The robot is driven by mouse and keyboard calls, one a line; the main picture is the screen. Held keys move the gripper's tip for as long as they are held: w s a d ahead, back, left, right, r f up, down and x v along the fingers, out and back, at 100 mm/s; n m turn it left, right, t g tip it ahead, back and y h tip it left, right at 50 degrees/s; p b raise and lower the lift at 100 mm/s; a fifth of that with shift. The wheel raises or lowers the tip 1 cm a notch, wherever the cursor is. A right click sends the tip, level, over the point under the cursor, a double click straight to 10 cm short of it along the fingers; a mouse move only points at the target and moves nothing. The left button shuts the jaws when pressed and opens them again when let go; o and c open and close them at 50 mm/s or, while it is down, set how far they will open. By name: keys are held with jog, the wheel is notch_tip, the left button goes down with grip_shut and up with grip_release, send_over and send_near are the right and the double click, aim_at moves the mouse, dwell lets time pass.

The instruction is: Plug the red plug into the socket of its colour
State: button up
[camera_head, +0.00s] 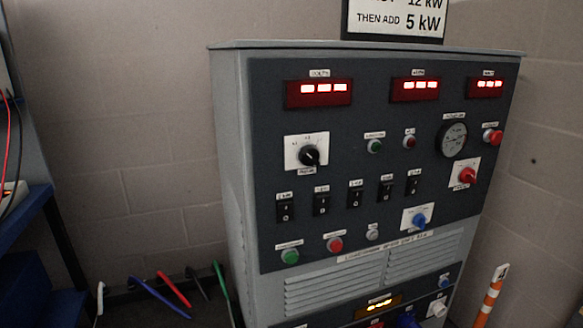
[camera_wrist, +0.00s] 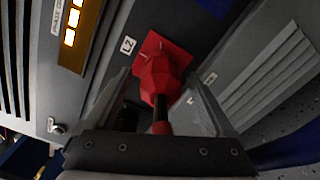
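The red plug (camera_wrist: 155,80) shows in the wrist view with its front against a square red socket plate (camera_wrist: 165,48) on the grey panel, beside a label reading L2. The plug looks in line with the socket; how deep it sits is hidden. Its black rear end (camera_wrist: 161,114) points back towards my gripper (camera_wrist: 160,90). My gripper's two fingers stand on either side of the plug, and they look spread with gaps beside it. In the head view my gripper is not visible, and only a sliver of red (camera_head: 377,324) shows at the bottom edge.
A grey cabinet (camera_head: 229,140) with switches, knobs and red displays fills the head view. An amber display (camera_wrist: 82,22) is left of the socket. Blue parts (camera_head: 406,320) show low on the panel. Several coloured leads (camera_head: 173,289) lie at lower left. An orange-white post (camera_head: 491,295) stands right.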

jog(key=shift+s, duration=0.1)
jog(key=shift+p+v, duration=0.5)
jog(key=shift+v, duration=1.9)
jog(key=shift+d, duration=0.1)
jog(key=p+v, duration=0.3)
jog(key=v, duration=1.4)
jog(key=shift+s+p, duration=0.2)
jog(key=shift+p, duration=0.1)
jog(key=shift+r, duration=0.1)
